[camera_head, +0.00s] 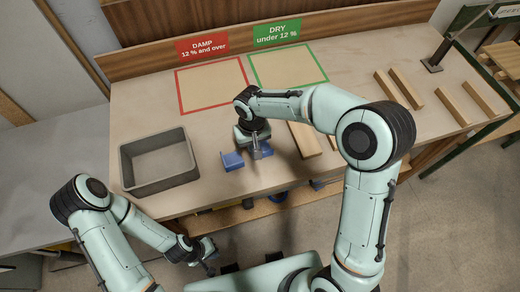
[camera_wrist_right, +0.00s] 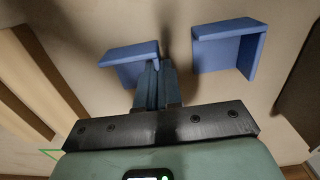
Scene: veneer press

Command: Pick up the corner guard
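One blue corner guard (camera_head: 267,149) is at my right gripper (camera_head: 257,153), over the front part of the bench. In the right wrist view this guard (camera_wrist_right: 122,56) meets the tips of the right gripper (camera_wrist_right: 160,75). The fingers are close together, with an edge of the guard at them. Exactly how the edge sits between them is partly hidden. A second blue corner guard (camera_head: 232,161) rests on the bench just left of the gripper; the right wrist view also shows it (camera_wrist_right: 228,46), apart from the fingers. My left gripper (camera_head: 210,266) is low in front of the bench, its fingers too small to read.
A grey open bin (camera_head: 128,172) stands left on the bench. A red DAMP outline (camera_head: 181,92) and a green DRY outline (camera_head: 322,68) lie at the back. Wooden strips (camera_head: 304,139) lie beside the right gripper, more (camera_head: 452,107) farther right.

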